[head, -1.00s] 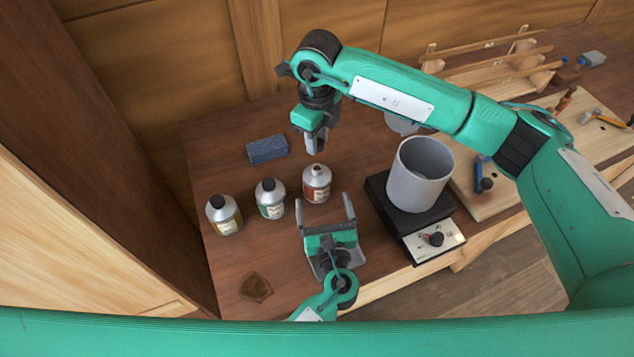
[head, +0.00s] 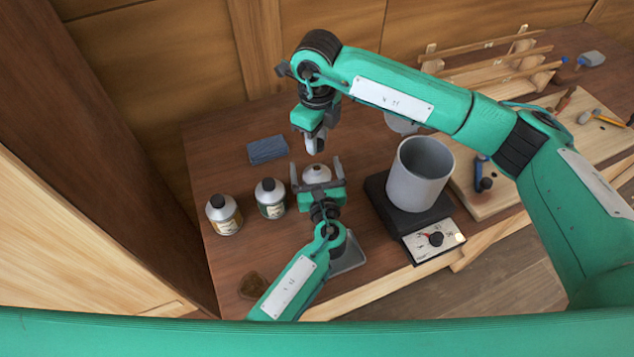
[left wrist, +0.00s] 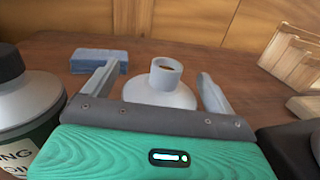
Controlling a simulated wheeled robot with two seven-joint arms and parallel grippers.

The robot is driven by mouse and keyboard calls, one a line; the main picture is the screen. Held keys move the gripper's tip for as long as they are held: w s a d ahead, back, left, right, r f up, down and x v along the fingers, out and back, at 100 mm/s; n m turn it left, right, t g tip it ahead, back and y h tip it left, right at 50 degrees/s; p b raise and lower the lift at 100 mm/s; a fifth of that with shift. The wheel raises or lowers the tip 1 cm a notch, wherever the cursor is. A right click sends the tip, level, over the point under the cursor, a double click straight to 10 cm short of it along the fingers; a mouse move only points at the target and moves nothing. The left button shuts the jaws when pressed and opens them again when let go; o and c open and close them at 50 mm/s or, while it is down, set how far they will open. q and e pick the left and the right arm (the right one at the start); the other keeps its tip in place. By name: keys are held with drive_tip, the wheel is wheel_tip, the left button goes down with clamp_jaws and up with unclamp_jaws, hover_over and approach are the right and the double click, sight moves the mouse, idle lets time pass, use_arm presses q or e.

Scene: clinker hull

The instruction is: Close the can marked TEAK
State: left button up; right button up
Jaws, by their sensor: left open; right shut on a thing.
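An open silver can (head: 316,173) stands upright between the spread fingers of my left gripper (head: 316,164). In the left wrist view its bare neck (left wrist: 166,68) shows a brown inside, with no cap on it. My left gripper is open, one finger on each side of the can; whether they touch it I cannot tell. The can's label is hidden now, so I cannot read TEAK. My right gripper (head: 315,146) points down just behind and above the can. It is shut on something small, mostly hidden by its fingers.
Two black-capped cans stand to the left, one green-labelled (head: 271,204) and one yellow-labelled (head: 224,220). A blue block (head: 267,150) lies behind them. A brown patch (head: 252,285) lies at front left.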

use_arm(q)
drive_tip(key=c, duration=1.5)
drive_tip(key=shift+o, duration=0.2)
use_arm(e)
hover_over(317, 167)
drive_tip(key=shift+f, duration=2.5)
drive_tip(key=shift+f, duration=0.85)
drive_tip(key=shift+f, duration=0.6)
